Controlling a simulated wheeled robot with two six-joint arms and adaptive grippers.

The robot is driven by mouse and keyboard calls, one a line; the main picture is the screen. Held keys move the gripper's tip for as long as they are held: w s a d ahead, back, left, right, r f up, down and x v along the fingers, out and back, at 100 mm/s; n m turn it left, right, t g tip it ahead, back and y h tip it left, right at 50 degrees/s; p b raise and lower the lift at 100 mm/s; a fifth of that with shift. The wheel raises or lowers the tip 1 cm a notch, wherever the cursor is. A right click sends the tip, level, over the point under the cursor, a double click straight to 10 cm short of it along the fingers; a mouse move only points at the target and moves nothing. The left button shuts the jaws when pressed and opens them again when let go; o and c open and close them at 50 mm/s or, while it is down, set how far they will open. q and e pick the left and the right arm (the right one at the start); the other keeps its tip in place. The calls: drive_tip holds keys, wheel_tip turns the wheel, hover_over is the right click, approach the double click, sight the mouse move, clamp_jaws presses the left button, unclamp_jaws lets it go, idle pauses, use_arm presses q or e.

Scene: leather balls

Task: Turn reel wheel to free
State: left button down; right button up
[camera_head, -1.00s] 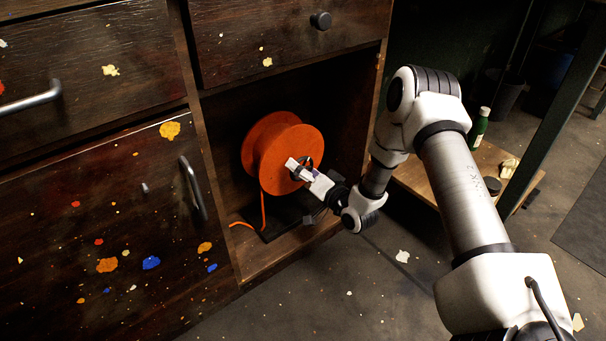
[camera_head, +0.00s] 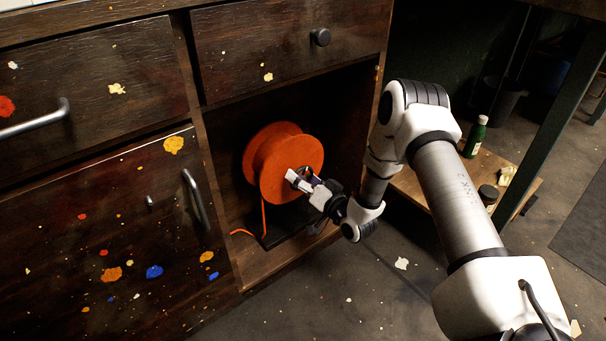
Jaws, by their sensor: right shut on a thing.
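An orange reel wheel (camera_head: 283,162) stands upright in the open cubby of a dark wooden cabinet. A loose orange cord (camera_head: 263,217) hangs from it to a black base on the cubby floor. My right gripper (camera_head: 296,178) reaches in from the right, at the front face of the reel near its centre. It is shut on a part of the reel there; the gripped part is mostly hidden by the fingers. My left gripper does not show.
A low wooden shelf (camera_head: 410,187) on the right bears a green bottle (camera_head: 475,137). The floor (camera_head: 340,285) in front is mostly clear.

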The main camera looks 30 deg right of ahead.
drive_tip(key=n+p, duration=0.2)
drive_tip(key=shift+r+n+p, duration=0.2)
drive_tip(key=shift+n+p, duration=0.1)
drive_tip(key=shift+n, duration=0.1)
drive_tip(key=shift+f+n+p, duration=0.1)
drive_tip(key=shift+n+p, duration=0.5)
drive_tip(key=shift+n, duration=0.2)
drive_tip(key=o, duration=1.1)
drive_tip(key=shift+f, duration=0.1)
drive_tip(key=shift+c, duration=0.2)
drive_tip(key=s, duration=1.2)
drive_tip(key=shift+d, duration=0.4)
